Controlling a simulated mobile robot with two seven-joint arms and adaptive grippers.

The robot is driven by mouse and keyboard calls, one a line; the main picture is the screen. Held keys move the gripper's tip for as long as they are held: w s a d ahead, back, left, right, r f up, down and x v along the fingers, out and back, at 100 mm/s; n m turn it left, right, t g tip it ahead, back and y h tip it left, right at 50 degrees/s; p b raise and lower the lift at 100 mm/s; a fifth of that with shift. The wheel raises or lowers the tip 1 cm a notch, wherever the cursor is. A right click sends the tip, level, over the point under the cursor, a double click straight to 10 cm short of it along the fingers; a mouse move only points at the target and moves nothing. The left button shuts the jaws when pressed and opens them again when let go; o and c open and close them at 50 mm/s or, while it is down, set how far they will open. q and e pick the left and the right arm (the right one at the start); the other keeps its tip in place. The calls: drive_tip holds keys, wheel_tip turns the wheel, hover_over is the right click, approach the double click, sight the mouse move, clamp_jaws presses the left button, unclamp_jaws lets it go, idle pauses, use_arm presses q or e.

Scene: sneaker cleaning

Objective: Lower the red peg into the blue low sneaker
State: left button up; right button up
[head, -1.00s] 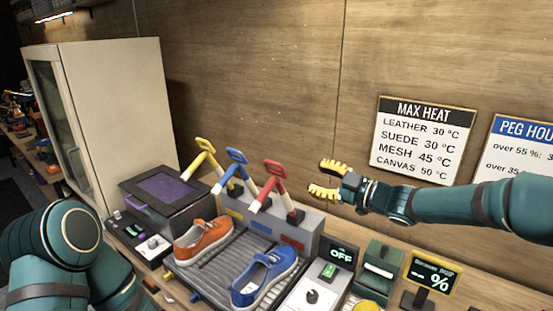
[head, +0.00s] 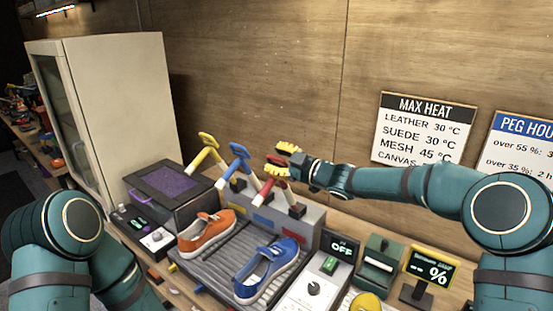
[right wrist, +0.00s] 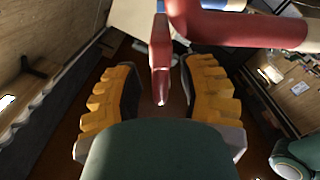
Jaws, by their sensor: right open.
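The red peg (head: 266,189) leans in the rack (head: 310,226) at the back of the bench, its pale tip low and its handle end up by my right gripper. My right gripper (head: 279,159) is open at the handle. In the right wrist view the red handle (right wrist: 160,62) reaches between the spread yellow fingers (right wrist: 160,98), with a gap on both sides. The blue low sneaker (head: 262,274) sits on the grey ribbed tray (head: 222,271), in front of the rack, with nothing in its opening that I can see. My left gripper is out of view.
Blue (head: 239,163) and yellow pegs (head: 204,155) stand left of the red one. An orange sneaker (head: 204,234) is beside the blue one. A control box reading OFF (head: 341,247) and a humidity display (head: 433,267) stand at the right. The wooden wall is close behind.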

drive_tip(key=shift+c, duration=0.4)
clamp_jaws()
